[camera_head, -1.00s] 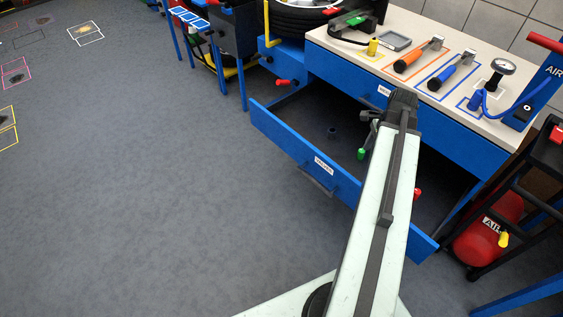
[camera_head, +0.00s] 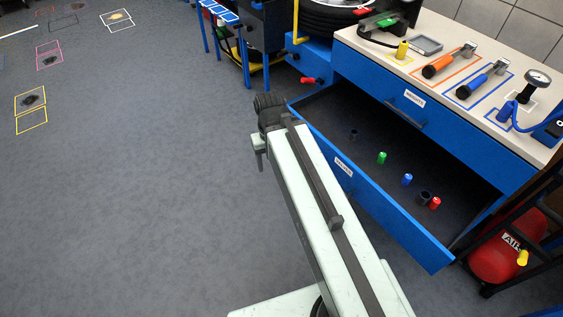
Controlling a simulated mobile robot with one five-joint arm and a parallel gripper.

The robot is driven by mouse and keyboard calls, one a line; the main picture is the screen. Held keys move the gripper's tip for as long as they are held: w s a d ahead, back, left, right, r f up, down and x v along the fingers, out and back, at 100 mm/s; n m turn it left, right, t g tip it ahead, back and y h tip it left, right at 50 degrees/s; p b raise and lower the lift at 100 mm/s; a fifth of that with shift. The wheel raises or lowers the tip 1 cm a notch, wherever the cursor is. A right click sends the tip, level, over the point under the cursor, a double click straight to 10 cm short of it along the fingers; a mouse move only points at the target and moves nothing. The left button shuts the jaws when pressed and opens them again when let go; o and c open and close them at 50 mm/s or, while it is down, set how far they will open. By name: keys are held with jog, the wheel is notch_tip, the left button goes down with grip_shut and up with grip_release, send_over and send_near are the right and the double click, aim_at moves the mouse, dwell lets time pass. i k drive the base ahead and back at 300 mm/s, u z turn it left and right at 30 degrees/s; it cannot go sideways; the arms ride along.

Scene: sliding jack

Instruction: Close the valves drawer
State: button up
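The valves drawer (camera_head: 420,240) is pulled out beneath the workbench, with its blue front and white label facing the open floor. Its dark inside holds a green valve (camera_head: 381,158), a blue valve (camera_head: 407,180), a red valve (camera_head: 435,203) and small dark pieces. My gripper (camera_head: 259,158) is in front of the drawer, on the floor side, near the far left end of its front. It appears apart from the drawer and nothing shows in it. Its fingers point down and are small and dark, so their opening is unclear. My arm hides part of the drawer front.
The workbench top (camera_head: 440,95) carries an orange tool, a blue tool and a gauge. An upper drawer with a label (camera_head: 414,98) is shut above the valves drawer. A red air tank (camera_head: 500,250) stands at the right.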

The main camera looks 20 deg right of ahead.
aim_at(428, 235)
jog(key=u, duration=0.5)
jog(key=i, duration=0.6)
jog(key=u, duration=2)
